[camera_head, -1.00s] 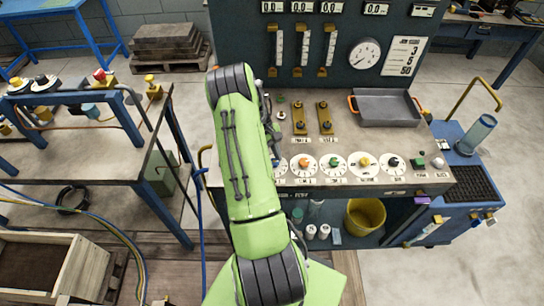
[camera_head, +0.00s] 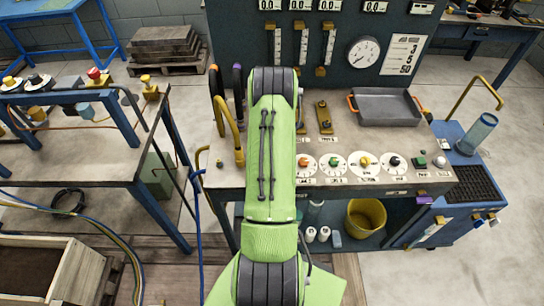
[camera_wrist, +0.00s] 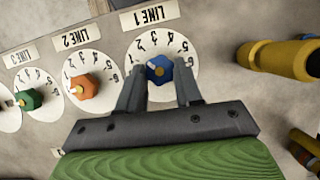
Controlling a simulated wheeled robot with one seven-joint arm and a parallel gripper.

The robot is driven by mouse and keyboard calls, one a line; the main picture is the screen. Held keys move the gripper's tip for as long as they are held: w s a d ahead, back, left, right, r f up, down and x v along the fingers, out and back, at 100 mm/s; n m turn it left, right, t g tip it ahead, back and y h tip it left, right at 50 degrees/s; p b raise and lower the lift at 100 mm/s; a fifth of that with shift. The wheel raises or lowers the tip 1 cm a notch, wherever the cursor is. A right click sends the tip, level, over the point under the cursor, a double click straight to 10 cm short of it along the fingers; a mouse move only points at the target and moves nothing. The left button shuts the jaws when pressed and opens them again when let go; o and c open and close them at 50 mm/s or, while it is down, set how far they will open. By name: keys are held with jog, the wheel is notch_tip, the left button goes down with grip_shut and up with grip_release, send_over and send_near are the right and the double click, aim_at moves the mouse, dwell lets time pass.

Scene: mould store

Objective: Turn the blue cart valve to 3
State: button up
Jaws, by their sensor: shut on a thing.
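The blue valve knob (camera_wrist: 160,68) sits on a round white dial (camera_wrist: 166,96) numbered 1 to 6, with a LINE 1 label above it, in the wrist view. My gripper (camera_wrist: 159,78) is shut on the blue knob, one finger on each side. The knob's pale mark faces the left, low-number side; the exact number is unclear. In the head view my arm hides the gripper, the blue knob and its dial.
An orange knob (camera_wrist: 84,87) and a green knob (camera_wrist: 29,99) stand left of the blue one. A brass fitting (camera_wrist: 275,59) is close on its right. In the head view, a yellow handle (camera_head: 229,130) rises left of my arm; a grey tray (camera_head: 384,106) lies right.

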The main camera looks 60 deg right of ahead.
jog(key=m+t, duration=0.1)
jog(key=m, duration=0.3)
jog(key=shift+s+d+r+m+t, duration=0.1)
jog(key=shift+s+m+t, duration=0.1)
jog(key=shift+m+t, duration=0.15)
jog(key=shift+s+m+t+p, duration=0.1)
jog(key=shift+m+t+p, duration=0.55)
jog(key=shift+m, duration=1.1)
jog(key=o, duration=1)
jog(key=shift+o, duration=0.2)
jog(key=p+v, duration=0.2)
jog(key=v, duration=1.3)
jog(key=shift+s+r, duration=0.25)
jog(key=shift+d, duration=0.1)
